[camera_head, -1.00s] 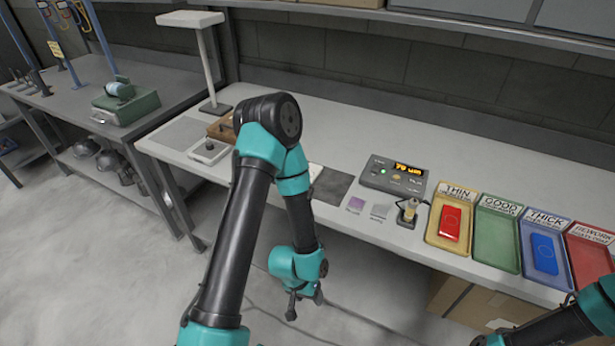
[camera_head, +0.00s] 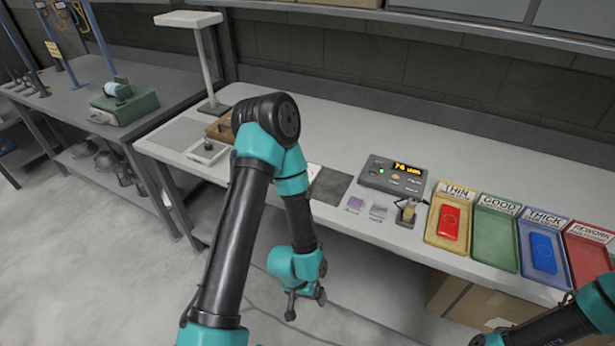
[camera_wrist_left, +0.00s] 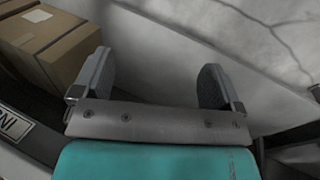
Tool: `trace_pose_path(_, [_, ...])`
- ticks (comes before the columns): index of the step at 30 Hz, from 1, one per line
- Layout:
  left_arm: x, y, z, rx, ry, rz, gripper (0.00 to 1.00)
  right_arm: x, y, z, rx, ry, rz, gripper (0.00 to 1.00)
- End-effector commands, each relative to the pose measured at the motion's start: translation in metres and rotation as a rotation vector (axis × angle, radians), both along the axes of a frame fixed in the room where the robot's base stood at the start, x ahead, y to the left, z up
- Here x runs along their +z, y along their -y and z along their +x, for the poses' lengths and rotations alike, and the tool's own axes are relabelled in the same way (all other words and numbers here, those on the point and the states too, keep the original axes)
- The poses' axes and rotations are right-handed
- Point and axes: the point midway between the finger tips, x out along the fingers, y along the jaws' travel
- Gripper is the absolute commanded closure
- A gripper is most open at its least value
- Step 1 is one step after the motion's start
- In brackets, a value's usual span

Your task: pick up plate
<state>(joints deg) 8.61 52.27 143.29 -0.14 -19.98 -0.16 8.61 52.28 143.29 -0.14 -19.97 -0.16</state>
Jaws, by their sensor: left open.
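My left gripper (camera_head: 305,299) hangs in front of the bench's front edge, below the tabletop, open and empty. In the left wrist view its two fingers (camera_wrist_left: 155,85) stand wide apart with only floor between them. A red plate (camera_head: 450,222) lies in the yellow THIN tray (camera_head: 437,241). A blue plate (camera_head: 543,252) lies in the blue THICK tray (camera_head: 529,270). I cannot tell which plate the task names. My left arm hides part of the bench's left side. Part of my right arm shows at the bottom right; its gripper's fingers cannot be made out.
A grey gauge box (camera_head: 392,177) with a lit display stands mid-bench. The green GOOD tray (camera_head: 497,235) looks empty. Cardboard boxes (camera_wrist_left: 45,45) stand below. The back of the bench (camera_head: 340,125) is clear.

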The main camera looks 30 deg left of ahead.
Motion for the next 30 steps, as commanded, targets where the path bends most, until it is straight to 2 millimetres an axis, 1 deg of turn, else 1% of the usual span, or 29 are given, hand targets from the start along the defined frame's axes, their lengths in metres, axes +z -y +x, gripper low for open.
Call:
trace_pose_path(5, [0.0,0.0,0.0,0.0,0.0,0.0,0.08,0.0,0.0,0.0,0.0,0.0,0.0,0.43])
trace_pose_path(8, [0.003,0.0,0.004,0.002,-0.003,-0.002,0.08,0.0,0.0,0.0,0.0,0.0,0.0,0.43])
trace_pose_path(11, [0.011,0.0,0.015,0.009,-0.013,-0.005,0.08,0.0,0.0,0.0,0.0,0.0,0.0,0.43])
trace_pose_path(14, [0.027,0.0,0.033,0.018,-0.036,-0.01,0.08,0.0,0.0,0.0,0.0,0.0,0.0,0.43])
trace_pose_path(17, [0.051,-0.001,0.057,0.033,-0.069,-0.013,0.08,0.0,0.0,0.0,0.0,0.0,0.0,0.43])
trace_pose_path(20, [0.082,-0.002,0.079,0.05,-0.109,-0.008,0.08,0.0,0.0,0.0,0.0,0.0,0.0,0.43])
trace_pose_path(21, [0.096,-0.003,0.087,0.057,-0.125,-0.003,0.08,0.0,0.0,0.0,0.0,0.0,0.0,0.43])
trace_pose_path(23, [0.116,-0.005,0.098,0.07,-0.15,0.004,0.08,0.0,0.0,0.0,0.0,0.0,0.0,0.43])
trace_pose_path(25, [0.14,-0.008,0.11,0.081,-0.172,0.018,0.08,0.0,0.0,0.0,0.0,0.0,0.0,0.43])
trace_pose_path(27, [0.164,-0.012,0.124,0.088,-0.189,0.033,0.08,0.0,0.0,0.0,0.0,0.0,0.0,0.43])
trace_pose_path(29, [0.182,-0.018,0.138,0.087,-0.195,0.049,0.08,0.0,0.0,0.0,0.0,0.0,0.0,0.43])
trace_pose_path(30, [0.194,-0.025,0.151,0.08,-0.191,0.061,0.08,0.0,0.0,0.0,0.0,0.0,0.0,0.43])
